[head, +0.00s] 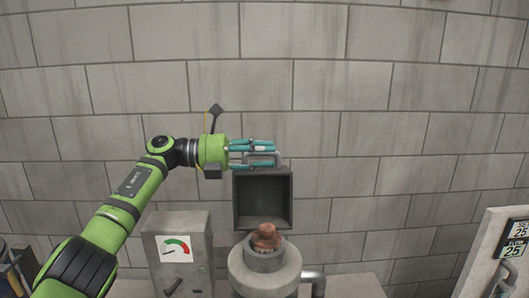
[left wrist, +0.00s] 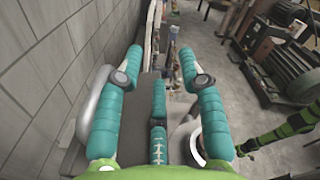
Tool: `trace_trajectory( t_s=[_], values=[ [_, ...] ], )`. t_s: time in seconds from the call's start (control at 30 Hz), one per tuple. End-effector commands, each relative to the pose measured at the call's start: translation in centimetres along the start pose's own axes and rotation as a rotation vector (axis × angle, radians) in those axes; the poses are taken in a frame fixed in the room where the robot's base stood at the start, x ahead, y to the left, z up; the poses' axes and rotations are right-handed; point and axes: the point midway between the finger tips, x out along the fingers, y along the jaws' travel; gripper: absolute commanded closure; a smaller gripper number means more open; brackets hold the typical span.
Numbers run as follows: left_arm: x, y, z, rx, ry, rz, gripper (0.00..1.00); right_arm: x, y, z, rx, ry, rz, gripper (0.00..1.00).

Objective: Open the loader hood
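The loader hood (head: 263,202) is a dark square box against the block wall, and its front shows as an open, dark, empty recess. A grey loop handle (head: 277,157) is at its top edge. My left gripper (head: 262,152) is level with this handle, just above the box, its teal fingers pointing right. In the left wrist view the fingers (left wrist: 160,68) are spread with a gap between them. A grey loop (left wrist: 88,108) lies beside the left finger there, and a flat grey panel (left wrist: 151,92) shows between the fingers. Whether the fingers touch the handle is unclear. My right gripper does not show.
Below the hood stands a pale round vessel (head: 264,276) holding a brown lumpy thing (head: 267,237). A grey gauge box (head: 178,248) stands to its left. A panel with number displays (head: 503,240) is at the far right. A motor (left wrist: 294,72) and open floor show in the wrist view.

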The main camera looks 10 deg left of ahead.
Motion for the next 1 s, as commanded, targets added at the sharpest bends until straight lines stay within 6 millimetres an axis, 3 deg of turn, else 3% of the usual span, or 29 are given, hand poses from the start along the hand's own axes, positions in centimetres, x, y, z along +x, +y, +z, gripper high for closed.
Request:
trace_trajectory(
  t_s=[0.5, 0.7, 0.97, 1.0],
  values=[
    [-9.8, 0.0, 0.1, 0.001, -0.002, 0.003, 0.61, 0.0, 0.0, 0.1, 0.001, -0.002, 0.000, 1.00],
    [-11.3, -0.1, 0.0, 0.002, 0.000, -0.001, 0.61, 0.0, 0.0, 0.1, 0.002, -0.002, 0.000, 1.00],
    [-11.5, -0.1, 0.0, 0.002, 0.000, -0.001, 0.61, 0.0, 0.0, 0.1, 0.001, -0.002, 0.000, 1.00],
    [-11.5, -0.1, 0.0, 0.002, 0.000, -0.001, 0.73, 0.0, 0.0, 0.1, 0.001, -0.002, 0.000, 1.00]
  ],
)
